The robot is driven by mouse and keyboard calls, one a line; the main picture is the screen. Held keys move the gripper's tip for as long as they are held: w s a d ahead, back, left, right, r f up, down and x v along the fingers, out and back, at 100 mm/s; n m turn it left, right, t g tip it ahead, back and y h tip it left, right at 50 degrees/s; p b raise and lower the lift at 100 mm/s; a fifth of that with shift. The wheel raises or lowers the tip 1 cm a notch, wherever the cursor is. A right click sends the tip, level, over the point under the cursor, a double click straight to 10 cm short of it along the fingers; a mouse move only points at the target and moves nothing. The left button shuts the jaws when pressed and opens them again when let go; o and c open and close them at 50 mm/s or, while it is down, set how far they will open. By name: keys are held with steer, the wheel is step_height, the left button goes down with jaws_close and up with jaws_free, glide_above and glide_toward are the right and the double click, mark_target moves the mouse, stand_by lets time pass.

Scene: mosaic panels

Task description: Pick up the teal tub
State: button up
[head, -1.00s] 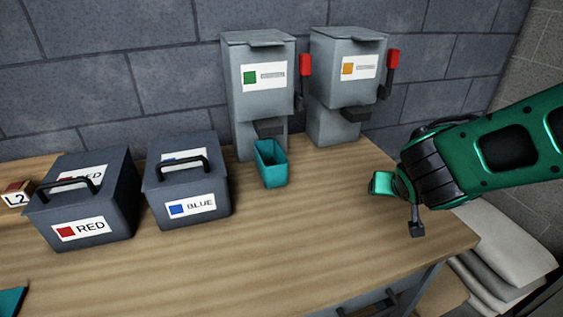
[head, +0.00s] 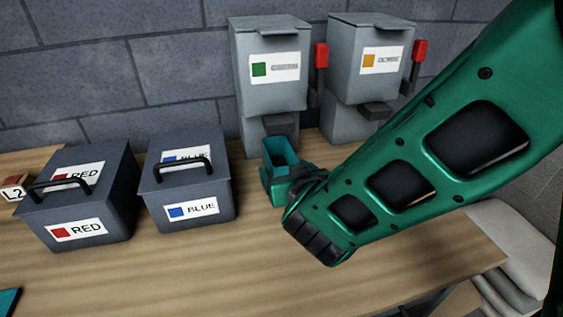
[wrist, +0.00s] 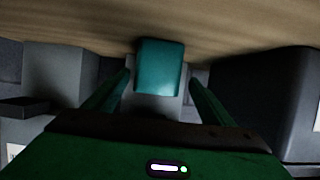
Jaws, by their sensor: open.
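The teal tub (head: 280,152) is a small open-topped box on the wooden table, under the spout of the green-label dispenser. My arm reaches across from the right in the head view, and my gripper (head: 283,183) is at the near side of the tub, hiding its lower part. In the wrist view the tub (wrist: 160,66) lies ahead, between and just beyond the two green fingers of my gripper (wrist: 160,85). The fingers are open, with a gap on each side of the tub. I cannot tell whether either touches it.
The green-label dispenser (head: 272,85) and the orange-label dispenser (head: 368,75) stand behind, against the block wall. The BLUE box (head: 215,172) is close on the left, with the RED box (head: 112,205) beyond it. The table's front middle (head: 210,270) is clear.

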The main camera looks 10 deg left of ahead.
mark_target(280, 163)
steer(key=x, duration=0.3)
steer(key=shift+w+d, duration=0.2)
steer(key=shift+d, duration=0.05)
steer(key=x, duration=0.5)
steer(key=shift+s+d+f, duration=0.1)
steer(key=shift+f, duration=0.05)
steer(key=c, duration=1.3)
